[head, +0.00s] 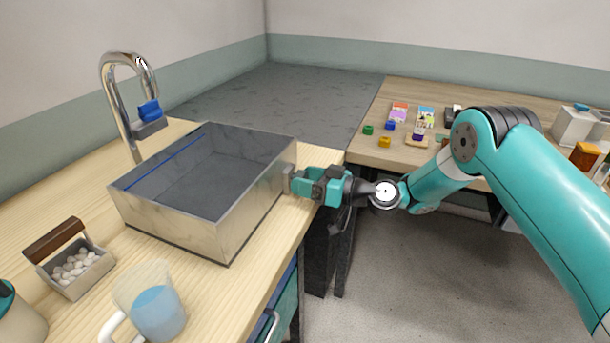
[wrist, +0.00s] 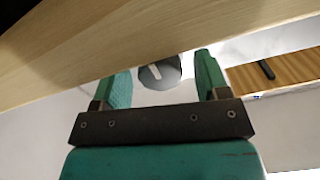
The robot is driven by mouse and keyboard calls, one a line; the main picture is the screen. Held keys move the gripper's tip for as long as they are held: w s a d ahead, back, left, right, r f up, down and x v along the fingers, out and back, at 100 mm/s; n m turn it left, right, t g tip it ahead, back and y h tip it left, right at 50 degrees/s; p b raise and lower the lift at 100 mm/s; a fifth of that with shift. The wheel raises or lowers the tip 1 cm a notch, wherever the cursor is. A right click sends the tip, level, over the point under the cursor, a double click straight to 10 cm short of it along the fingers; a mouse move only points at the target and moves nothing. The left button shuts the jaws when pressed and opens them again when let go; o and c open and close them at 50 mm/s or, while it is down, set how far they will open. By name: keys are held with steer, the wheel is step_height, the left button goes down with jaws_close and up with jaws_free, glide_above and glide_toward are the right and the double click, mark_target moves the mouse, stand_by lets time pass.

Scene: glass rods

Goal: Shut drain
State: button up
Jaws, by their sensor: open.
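The sink basin (head: 180,229) is a grey metal box on the wooden counter. Its floor looks dark, and I cannot make out a drain opening in it. My gripper (head: 297,184) is at the basin's right outer wall, level and pointing at it. In the wrist view, a round dark grey knob (wrist: 160,73) with a white mark shows between the two teal fingers of my gripper (wrist: 162,68). The fingers are open, one on each side of the knob, with gaps visible. I cannot tell how deep the knob sits between them. In the head view my gripper mostly hides that spot.
A chrome faucet (head: 112,92) with a blue-topped part (head: 150,112) stands behind the basin. A mug (head: 158,312) and a caddy of pale stones (head: 75,268) are at the front left. A second table (head: 375,120) at the right holds several small items.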

steer(key=shift+w+a, duration=0.1)
steer(key=shift+a, duration=0.15)
steer(key=c, duration=0.9)
